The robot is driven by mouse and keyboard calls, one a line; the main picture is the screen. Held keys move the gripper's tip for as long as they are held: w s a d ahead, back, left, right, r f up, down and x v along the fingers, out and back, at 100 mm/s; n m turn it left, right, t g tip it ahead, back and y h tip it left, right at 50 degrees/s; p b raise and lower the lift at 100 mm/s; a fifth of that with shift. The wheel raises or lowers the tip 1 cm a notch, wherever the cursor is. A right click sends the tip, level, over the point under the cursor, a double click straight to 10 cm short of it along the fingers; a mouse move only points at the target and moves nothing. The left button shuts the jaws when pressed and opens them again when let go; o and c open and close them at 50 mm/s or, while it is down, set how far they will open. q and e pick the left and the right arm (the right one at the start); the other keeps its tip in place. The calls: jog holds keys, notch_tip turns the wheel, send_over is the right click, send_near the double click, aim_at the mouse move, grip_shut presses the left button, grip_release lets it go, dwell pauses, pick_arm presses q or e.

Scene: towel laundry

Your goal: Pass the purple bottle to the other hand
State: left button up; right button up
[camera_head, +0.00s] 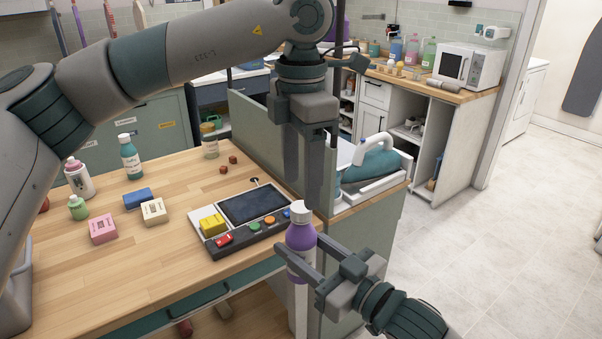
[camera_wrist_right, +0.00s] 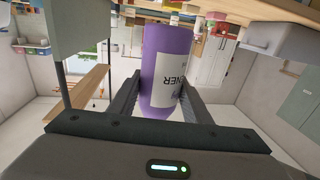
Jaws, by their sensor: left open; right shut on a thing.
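The purple bottle (camera_head: 301,238) has a white cap and a white label. It is upright at the front right corner of the table, in the head view. My right gripper (camera_head: 300,262) is shut on its lower part. In the right wrist view the bottle (camera_wrist_right: 166,70) stands between the two fingers (camera_wrist_right: 160,98) of that gripper. My left gripper (camera_head: 312,205) is open and empty, pointing down just above and behind the bottle's cap. Whether its fingers touch the cap cannot be told.
The wooden table (camera_head: 180,205) holds a control panel (camera_head: 243,215) with coloured buttons, soap bars (camera_head: 153,211), a teal bottle (camera_head: 130,158) and a jar (camera_head: 209,141). The floor (camera_head: 480,240) at right is clear.

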aim_at(301, 231)
pick_arm(q)
notch_tip(301, 231, down, 12)
jog(key=shift+r, duration=0.15)
dwell(0.5)
jog(key=c, duration=1.1)
pick_arm(e)
jog(key=o, duration=0.8)
pick_arm(q)
jog(key=shift+c, duration=0.4)
pick_arm(e)
jog(key=o, duration=0.5)
jog(key=shift+o, duration=0.2)
jog(key=shift+r, duration=5)
